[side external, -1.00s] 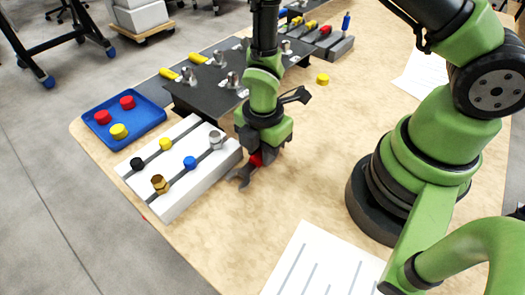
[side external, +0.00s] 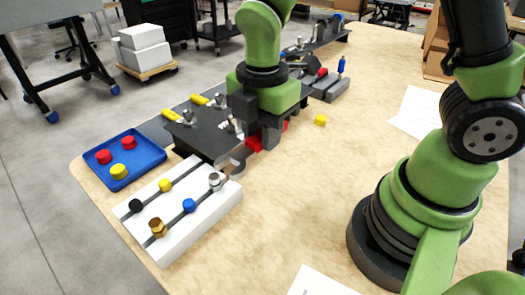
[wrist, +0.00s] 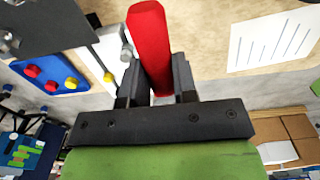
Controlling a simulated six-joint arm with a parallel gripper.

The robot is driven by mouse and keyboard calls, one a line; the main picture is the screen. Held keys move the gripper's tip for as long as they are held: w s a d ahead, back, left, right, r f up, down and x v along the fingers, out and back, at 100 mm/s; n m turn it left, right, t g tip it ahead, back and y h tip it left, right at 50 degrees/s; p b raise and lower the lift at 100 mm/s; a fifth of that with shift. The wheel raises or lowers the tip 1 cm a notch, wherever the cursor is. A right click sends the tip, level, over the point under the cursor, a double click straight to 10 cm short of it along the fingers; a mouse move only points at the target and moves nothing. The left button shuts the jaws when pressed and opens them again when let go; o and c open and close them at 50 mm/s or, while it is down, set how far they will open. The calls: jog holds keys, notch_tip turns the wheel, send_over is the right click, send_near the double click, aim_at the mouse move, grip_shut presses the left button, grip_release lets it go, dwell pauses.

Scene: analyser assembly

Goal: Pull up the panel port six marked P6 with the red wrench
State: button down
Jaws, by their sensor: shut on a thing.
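The red wrench (side external: 253,144) is held in my gripper (side external: 262,138) at the right edge of the black panel (side external: 205,140). A grey piece below the red part, between the panel and the white block, looks like the wrench's head. In the wrist view the red handle (wrist: 150,45) sits between the two fingers of my gripper (wrist: 155,85). Silver port fittings (side external: 187,116) stand on the panel, two by yellow handles. My arm hides part of the panel, and I cannot read a P6 mark. The panel's dark surface also shows in the wrist view (wrist: 50,22).
A white block (side external: 190,222) with coloured knobs stands in front of the panel. A blue tray (side external: 148,160) with red and yellow caps is at left. A yellow cap (side external: 320,119) and a grey rack (side external: 325,90) are right of the panel.

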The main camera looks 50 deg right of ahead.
jog(key=w+d+m, duration=0.2)
jog(key=d+m, duration=0.3)
jog(key=d, duration=0.8)
jog(key=w+d+m, duration=0.3)
jog(key=d+m, duration=0.2)
jog(key=d, duration=0.8)
jog(key=f, duration=0.4)
jog(key=shift+s+d+f, duration=0.1)
jog(key=shift+s+d, duration=0.05)
jog(key=shift+s, duration=0.05)
jog(key=shift+w+a+f, duration=0.4)
jog(key=shift+w+f, duration=0.1)
jog(key=shift+f, duration=0.25)
jog(key=shift+w+a+f, duration=0.35)
jog(key=shift+w+f, duration=0.1)
jog(key=shift+f, duration=0.25)
